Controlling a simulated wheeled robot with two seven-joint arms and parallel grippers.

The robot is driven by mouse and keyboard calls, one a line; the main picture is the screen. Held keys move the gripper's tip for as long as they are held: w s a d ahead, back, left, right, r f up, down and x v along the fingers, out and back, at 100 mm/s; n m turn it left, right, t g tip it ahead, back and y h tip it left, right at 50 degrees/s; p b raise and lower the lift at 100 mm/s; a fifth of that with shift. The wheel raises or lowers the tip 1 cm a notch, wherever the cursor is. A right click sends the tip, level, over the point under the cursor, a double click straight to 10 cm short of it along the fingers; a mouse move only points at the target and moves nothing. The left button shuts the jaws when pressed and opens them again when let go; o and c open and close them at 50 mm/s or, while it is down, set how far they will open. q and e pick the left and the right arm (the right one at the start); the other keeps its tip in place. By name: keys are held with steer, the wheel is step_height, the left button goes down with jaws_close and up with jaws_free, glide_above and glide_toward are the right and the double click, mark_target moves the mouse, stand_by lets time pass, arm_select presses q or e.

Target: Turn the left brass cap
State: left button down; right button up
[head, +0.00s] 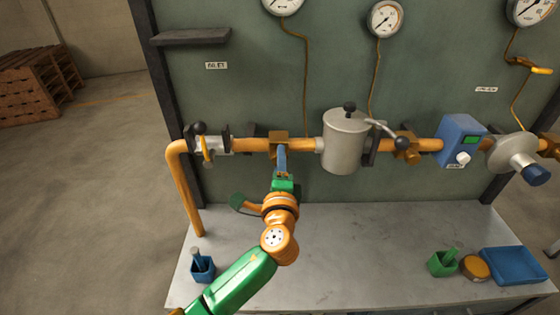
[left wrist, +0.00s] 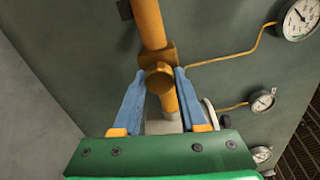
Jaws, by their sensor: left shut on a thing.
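The left brass cap (left wrist: 158,78) sits on the front of a brass fitting (head: 279,135) on the orange pipe. My left gripper (head: 281,149) reaches up to this fitting and covers the cap in the head view. In the left wrist view its two blue fingers (left wrist: 160,78) stand on either side of the round cap, shut on it. A similar brass cap (head: 411,157) is on the pipe further right, with no gripper at it. My right gripper is not in view.
A grey canister (head: 345,141) with a lever is close to the right of my left gripper. A valve (head: 207,144) is to the left. The grey bench (head: 350,260) below is largely clear, with a blue cup (head: 202,268) at left and a blue tray (head: 513,265) at right.

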arm_select(q)
steer(key=c, duration=0.8)
jaws_free()
steer(key=shift+r, duration=0.15)
steer(key=o, duration=0.3)
steer(key=shift+o, duration=0.3)
steer(key=shift+w, duration=0.1)
steer(key=s+b, duration=0.1)
steer(key=s, duration=0.6)
steer(key=shift+a+f, duration=0.1)
steer(key=shift+f, duration=0.1)
